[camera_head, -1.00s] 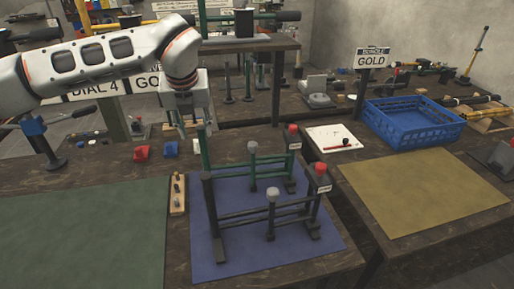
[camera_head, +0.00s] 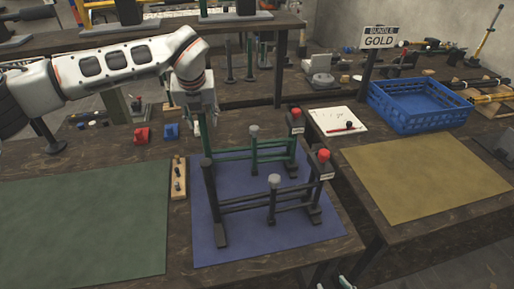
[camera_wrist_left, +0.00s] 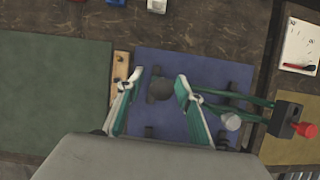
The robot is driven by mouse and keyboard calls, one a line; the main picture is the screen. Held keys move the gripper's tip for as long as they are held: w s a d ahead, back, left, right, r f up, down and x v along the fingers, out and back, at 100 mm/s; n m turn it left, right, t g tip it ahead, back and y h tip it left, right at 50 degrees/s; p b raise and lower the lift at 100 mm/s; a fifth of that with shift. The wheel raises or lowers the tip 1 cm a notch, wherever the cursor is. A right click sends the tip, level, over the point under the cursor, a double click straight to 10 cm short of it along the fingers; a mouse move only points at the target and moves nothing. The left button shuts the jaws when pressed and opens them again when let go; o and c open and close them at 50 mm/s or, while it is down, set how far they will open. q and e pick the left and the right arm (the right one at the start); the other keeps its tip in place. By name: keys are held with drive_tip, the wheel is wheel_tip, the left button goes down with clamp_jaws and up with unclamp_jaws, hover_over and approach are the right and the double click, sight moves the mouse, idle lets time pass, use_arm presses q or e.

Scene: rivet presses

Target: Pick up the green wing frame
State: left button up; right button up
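The green wing frame (camera_head: 235,154) stands on the blue mat (camera_head: 236,250), behind a similar black frame (camera_head: 262,203). It has green rails, a grey-topped middle post and a red-knobbed block at its right end. My left gripper (camera_head: 206,128) is above the green frame's left end. In the left wrist view the left gripper (camera_wrist_left: 157,108) is open, with a dark round post top (camera_wrist_left: 160,90) between its fingers, apart from both. The green frame (camera_wrist_left: 235,97) runs right from there. My right gripper (camera_head: 334,285) shows only its separated fingertips at the bottom edge.
A wooden block with pegs (camera_head: 179,178) lies left of the blue mat. A green mat (camera_head: 85,225) is at left and a yellow mat (camera_head: 425,185) at right. A blue crate (camera_head: 420,108) and white sheet (camera_head: 338,121) are behind. Red and blue pieces lie near the left arm.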

use_arm(q)
clamp_jaws()
drive_tip(key=shift+r, duration=0.1)
drive_tip(key=shift+w+r, duration=0.1)
